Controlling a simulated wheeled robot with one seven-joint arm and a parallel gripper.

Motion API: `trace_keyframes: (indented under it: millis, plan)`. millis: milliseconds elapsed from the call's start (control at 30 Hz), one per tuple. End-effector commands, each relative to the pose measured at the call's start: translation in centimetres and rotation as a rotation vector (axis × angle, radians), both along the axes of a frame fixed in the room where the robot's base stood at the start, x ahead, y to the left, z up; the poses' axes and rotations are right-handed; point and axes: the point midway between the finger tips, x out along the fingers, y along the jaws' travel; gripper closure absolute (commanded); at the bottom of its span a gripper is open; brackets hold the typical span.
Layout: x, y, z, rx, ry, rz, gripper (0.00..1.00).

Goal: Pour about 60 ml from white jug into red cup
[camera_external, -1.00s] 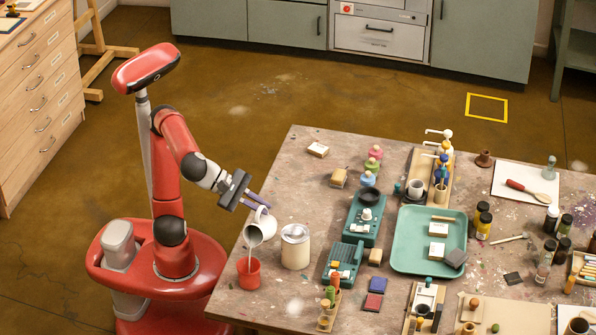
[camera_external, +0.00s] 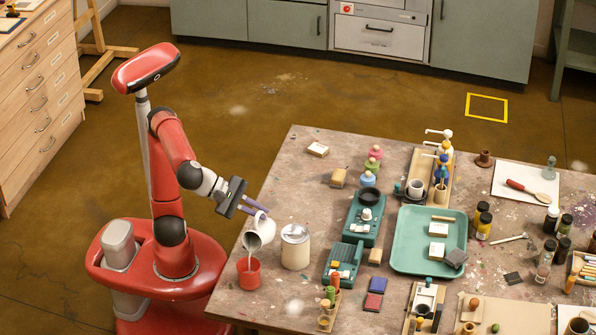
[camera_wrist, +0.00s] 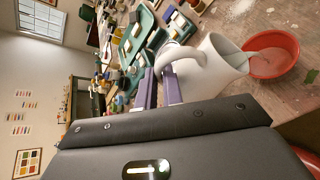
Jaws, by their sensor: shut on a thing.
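The white jug (camera_external: 262,232) is held tilted over the red cup (camera_external: 248,279) near the table's left edge. My gripper (camera_external: 258,208) is shut on the jug's handle, which shows between the purple fingers in the wrist view (camera_wrist: 163,85). A thin pale stream runs from the jug's lip down to the cup. In the wrist view the jug (camera_wrist: 212,65) leans toward the red cup (camera_wrist: 272,52), and greyish-pink liquid shows inside the cup. The level inside the jug is hidden.
Green devices (camera_external: 362,222) and a teal tray (camera_external: 400,262) lie farther right. The table corner left of the cup is bare.

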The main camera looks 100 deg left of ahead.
Motion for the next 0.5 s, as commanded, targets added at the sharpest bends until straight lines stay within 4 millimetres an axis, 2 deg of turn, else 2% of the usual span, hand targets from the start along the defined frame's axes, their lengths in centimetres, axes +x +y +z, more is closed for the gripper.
trace_keyframes:
  millis: [500]
  plan:
    - [-0.11,-0.78,-0.52,0.045,-0.009,0.001,1.00]
